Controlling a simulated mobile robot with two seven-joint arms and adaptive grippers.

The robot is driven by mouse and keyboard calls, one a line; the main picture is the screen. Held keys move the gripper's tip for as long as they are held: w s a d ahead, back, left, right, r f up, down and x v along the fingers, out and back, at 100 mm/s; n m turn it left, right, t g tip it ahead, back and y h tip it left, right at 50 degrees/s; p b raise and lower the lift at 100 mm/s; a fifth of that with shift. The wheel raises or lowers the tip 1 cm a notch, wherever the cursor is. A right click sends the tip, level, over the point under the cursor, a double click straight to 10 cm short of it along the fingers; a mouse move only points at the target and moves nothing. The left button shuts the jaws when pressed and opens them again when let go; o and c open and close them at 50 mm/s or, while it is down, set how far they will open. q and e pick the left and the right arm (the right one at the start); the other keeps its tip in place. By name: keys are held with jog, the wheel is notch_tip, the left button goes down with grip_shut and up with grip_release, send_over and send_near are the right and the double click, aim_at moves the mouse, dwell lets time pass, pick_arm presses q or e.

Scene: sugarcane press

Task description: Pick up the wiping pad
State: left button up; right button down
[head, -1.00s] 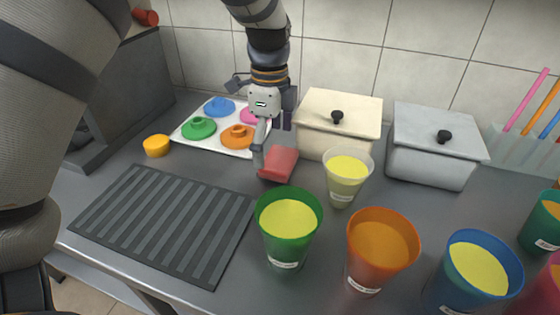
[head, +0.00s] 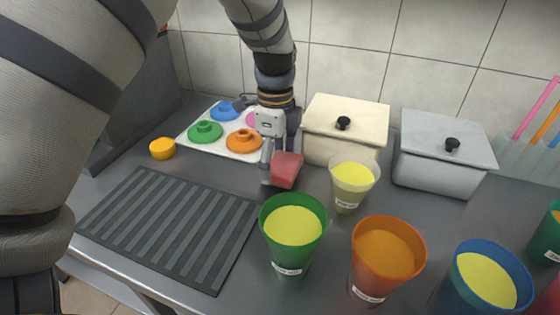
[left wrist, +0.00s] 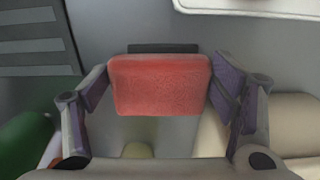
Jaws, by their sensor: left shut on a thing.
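The wiping pad is a red block (head: 287,169) at the middle of the counter in the head view, in front of the cream pot. My left gripper (head: 277,168) comes down from above and is shut on it. In the left wrist view the red pad (left wrist: 160,84) sits between the two fingers, which press on its left and right sides. A dark strip shows along the pad's far edge there. I cannot tell whether the pad's underside is clear of the counter. My right gripper is not in view.
A cream lidded pot (head: 345,128) and a grey one (head: 444,150) stand behind. A clear cup (head: 352,186), a green cup (head: 293,235) and an orange cup (head: 386,258) stand close by. A white tray with coloured lids (head: 222,134) lies left, near a ribbed mat (head: 165,228).

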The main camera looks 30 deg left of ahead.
aim_at(274, 162)
pick_arm(q)
notch_tip(274, 162, up, 7)
jog(key=shift+s+a+r, duration=0.1)
jog(key=shift+s, duration=0.05)
jog(key=s+a, duration=0.4)
jog(key=s, duration=0.4)
jog(key=s+a+p, duration=0.1)
jog(key=s+a, duration=0.3)
jog(key=s, duration=0.5)
jog(key=shift+s+a+f+p, duration=0.15)
jog(key=shift+s+f+p, duration=0.05)
jog(key=shift+p, duration=0.1)
jog(key=o, duration=0.4)
jog(key=c, duration=0.5)
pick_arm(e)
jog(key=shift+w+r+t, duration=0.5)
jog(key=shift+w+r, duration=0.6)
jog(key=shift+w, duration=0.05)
